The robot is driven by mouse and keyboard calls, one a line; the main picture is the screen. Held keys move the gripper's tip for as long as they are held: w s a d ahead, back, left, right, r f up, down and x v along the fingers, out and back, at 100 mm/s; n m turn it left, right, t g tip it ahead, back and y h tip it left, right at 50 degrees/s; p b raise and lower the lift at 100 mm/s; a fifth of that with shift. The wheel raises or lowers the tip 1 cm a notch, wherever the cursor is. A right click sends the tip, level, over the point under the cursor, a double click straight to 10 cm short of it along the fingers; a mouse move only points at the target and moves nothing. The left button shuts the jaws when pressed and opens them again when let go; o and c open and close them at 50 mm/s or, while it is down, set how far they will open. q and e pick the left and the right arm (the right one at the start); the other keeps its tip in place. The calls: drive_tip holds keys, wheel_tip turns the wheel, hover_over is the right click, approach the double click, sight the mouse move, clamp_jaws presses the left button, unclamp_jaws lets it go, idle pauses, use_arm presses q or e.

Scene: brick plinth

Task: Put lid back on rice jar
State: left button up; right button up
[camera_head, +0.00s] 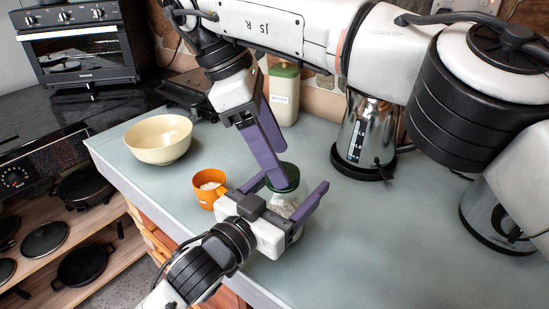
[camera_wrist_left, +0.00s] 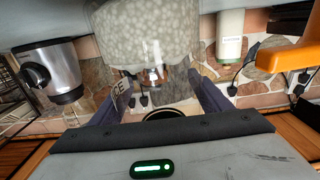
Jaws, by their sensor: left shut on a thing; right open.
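The clear rice jar (camera_head: 284,206) stands on the counter between the fingers of my left gripper (camera_head: 286,190), which is shut on it. White grains fill much of the jar (camera_wrist_left: 150,40) in the left wrist view, where my left gripper's fingers (camera_wrist_left: 158,106) reach along both sides of it. The dark green lid (camera_head: 285,178) is at the jar's top in the head view. I cannot tell whether it is seated. My right gripper (camera_head: 273,184) is open, pointing down beside the lid's left side; its fingers partly overlap in this view.
An orange mug (camera_head: 207,195) stands just left of the jar, and a cream bowl (camera_head: 158,140) farther left. A green-lidded canister (camera_head: 284,100) and a metal kettle (camera_head: 365,135) stand behind.

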wheel_tip(320, 180, up, 2)
drive_tip(key=shift+r, duration=0.15)
drive_tip(key=shift+s+a+r, duration=0.1)
drive_tip(key=shift+a+r, duration=0.05)
drive_tip(key=shift+r, duration=0.2)
drive_tip(key=shift+c, duration=0.4)
